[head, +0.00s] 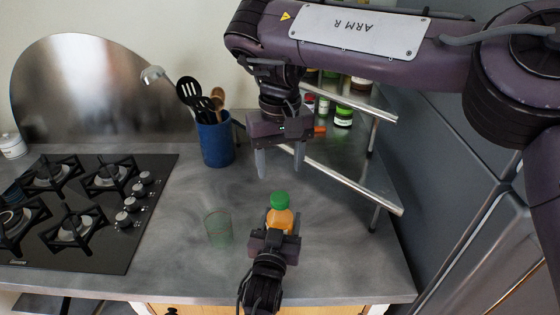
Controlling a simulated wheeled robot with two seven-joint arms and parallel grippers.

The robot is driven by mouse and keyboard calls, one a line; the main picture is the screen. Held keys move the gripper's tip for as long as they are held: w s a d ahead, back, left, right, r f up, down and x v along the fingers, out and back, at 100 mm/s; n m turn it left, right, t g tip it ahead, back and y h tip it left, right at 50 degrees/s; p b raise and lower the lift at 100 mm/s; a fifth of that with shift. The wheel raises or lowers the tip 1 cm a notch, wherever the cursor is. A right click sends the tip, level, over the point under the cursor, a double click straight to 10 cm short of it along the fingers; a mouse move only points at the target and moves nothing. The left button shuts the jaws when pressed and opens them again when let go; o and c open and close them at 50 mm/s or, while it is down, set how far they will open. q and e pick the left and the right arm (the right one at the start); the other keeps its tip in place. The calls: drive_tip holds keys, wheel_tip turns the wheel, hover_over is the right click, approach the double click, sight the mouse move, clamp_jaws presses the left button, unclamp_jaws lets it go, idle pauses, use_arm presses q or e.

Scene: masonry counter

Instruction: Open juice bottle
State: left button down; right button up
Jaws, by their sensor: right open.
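The juice bottle (280,218) is orange with a green cap (280,199) and stands upright over the front part of the counter. My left gripper (278,229) comes in from the bottom edge and is shut on the bottle's body. Its palm hides the lower part of the bottle, so I cannot tell whether the base touches the counter. My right gripper (280,171) hangs from above with its fingers pointing down. It is open and empty, above the green cap and apart from it in the picture.
A clear greenish glass (218,230) stands left of the bottle. A blue utensil holder (215,143) with several utensils is behind it. A gas hob (75,210) lies at the left. A metal corner rack (345,175) with jars stands behind right. The grey counter (345,255) is clear at front right.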

sight(280, 197)
drive_tip(key=m, duration=0.3)
drive_tip(key=shift+f+m, duration=0.2)
drive_tip(key=shift+m, duration=0.1)
wheel_tip(280, 197, down, 8)
drive_tip(key=shift+r, duration=0.2)
drive_tip(key=c, duration=1)
